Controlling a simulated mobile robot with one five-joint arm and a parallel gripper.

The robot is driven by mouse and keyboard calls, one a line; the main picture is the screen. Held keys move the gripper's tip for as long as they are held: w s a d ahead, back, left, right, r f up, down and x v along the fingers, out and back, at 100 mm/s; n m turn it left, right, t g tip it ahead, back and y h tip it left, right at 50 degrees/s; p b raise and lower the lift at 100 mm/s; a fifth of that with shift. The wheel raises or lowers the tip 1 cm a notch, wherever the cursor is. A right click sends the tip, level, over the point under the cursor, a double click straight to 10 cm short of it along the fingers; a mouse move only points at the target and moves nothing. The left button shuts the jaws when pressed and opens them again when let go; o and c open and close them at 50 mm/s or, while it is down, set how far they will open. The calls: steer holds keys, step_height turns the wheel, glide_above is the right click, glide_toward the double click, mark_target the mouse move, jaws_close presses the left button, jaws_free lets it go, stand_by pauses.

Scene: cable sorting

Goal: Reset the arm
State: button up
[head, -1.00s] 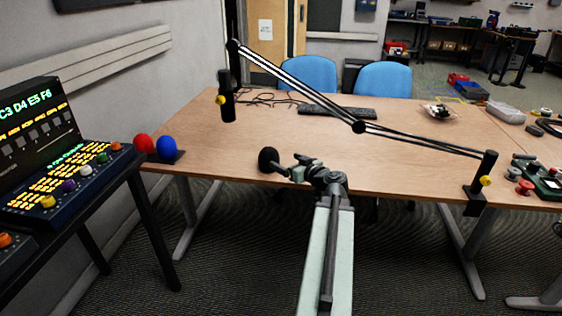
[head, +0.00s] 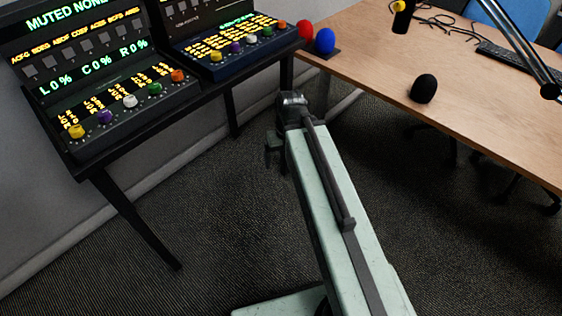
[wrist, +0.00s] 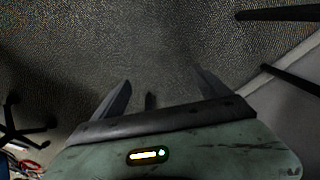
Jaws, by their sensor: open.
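My arm reaches forward from the bottom of the head view, over the floor between the console stand and the desk. My gripper (wrist: 157,95) shows in the wrist view with its two fingers spread wide and nothing between them. It points down at the dark carpet (wrist: 160,45). In the head view the fingers are hidden or too small to make out at the end of the arm.
Two mixing consoles (head: 115,100) stand on a black-legged table at the left.

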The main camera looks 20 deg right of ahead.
steer(key=shift+s+a+h, duration=0.3)
steer(key=shift+s+a, duration=0.2)
steer(key=shift+a, duration=0.05)
step_height(320, 180, up, 23)
steer(key=p, duration=2.3)
steer(key=shift+a, duration=0.1)
